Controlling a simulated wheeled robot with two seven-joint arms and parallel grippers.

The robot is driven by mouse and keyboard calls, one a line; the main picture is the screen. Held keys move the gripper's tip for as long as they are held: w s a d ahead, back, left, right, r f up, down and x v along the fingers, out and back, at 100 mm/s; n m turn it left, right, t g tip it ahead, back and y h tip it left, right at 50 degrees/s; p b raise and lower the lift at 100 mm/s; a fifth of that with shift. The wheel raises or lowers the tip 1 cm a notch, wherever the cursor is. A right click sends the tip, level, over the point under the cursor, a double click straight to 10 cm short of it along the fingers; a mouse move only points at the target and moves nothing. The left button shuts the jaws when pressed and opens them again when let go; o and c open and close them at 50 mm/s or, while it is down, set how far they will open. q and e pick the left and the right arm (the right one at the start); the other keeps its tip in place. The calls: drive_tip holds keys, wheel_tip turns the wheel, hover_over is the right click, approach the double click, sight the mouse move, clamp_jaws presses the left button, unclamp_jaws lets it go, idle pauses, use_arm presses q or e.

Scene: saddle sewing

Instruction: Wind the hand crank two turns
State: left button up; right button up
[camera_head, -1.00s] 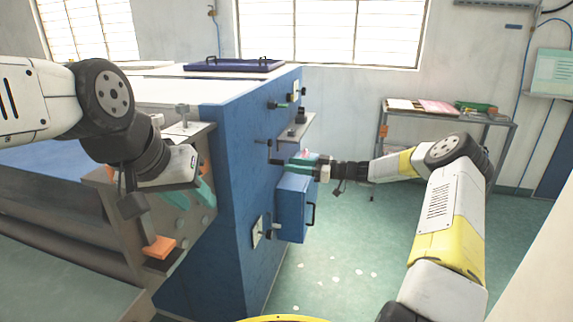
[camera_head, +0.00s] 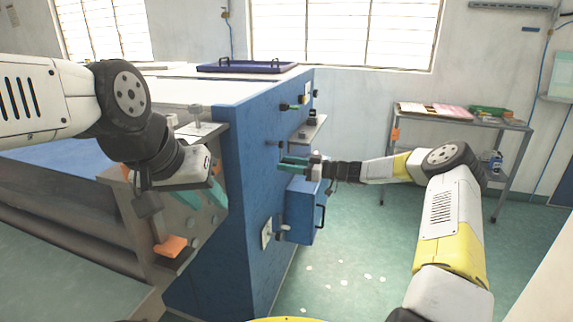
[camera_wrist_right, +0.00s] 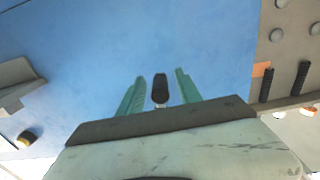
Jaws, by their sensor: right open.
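The hand crank shows as a black knob (camera_wrist_right: 160,88) between my right gripper's teal fingers in the right wrist view. The fingers stand apart on both sides of it, with a gap on each side. In the head view my right gripper (camera_head: 294,164) is at the blue machine's side panel (camera_head: 255,200), and its fingers mostly hide the crank there. My left gripper (camera_head: 202,194) is at the machine's front left, its teal fingers pointing down and apart, with nothing seen between them.
A blue box (camera_head: 302,208) with a black handle juts from the panel just below my right gripper. A small metal shelf (camera_head: 308,130) is above it. An orange block (camera_head: 171,246) is below my left gripper. A side table (camera_head: 460,122) stands at the back right.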

drive_tip(key=shift+w+a, duration=0.1)
drive_tip(key=shift+a, duration=0.15)
drive_tip(key=shift+c, duration=0.2)
clamp_jaws()
idle(1.1)
